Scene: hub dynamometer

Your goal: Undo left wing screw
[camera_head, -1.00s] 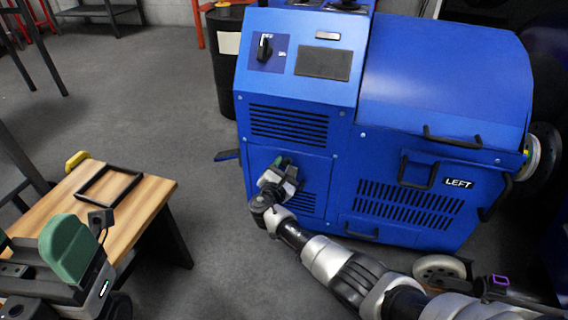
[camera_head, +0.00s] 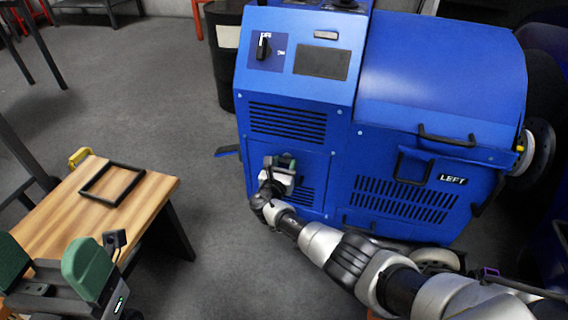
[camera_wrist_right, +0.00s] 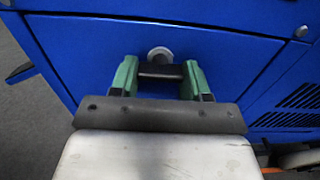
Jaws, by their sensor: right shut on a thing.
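A blue machine (camera_head: 440,85) marked LEFT fills the right of the head view. My right gripper (camera_head: 281,163) is at its lower left panel, under the upper vent slots. In the right wrist view my right gripper (camera_wrist_right: 160,77) has its green fingers on both ends of a dark crossbar (camera_wrist_right: 160,71), in front of a round pale disc (camera_wrist_right: 160,54) on the blue panel. This looks like the wing screw; the fingers hide it in the head view. My left gripper (camera_head: 50,268) is at the bottom left, its green pads apart and nothing between them.
A wooden table (camera_head: 60,215) with an empty black frame (camera_head: 112,184) and a yellow object (camera_head: 79,157) stands at the left. A black drum (camera_head: 224,55) stands behind. Grey floor between table and machine is clear. A round silver hub (camera_head: 525,152) sticks out at the machine's right.

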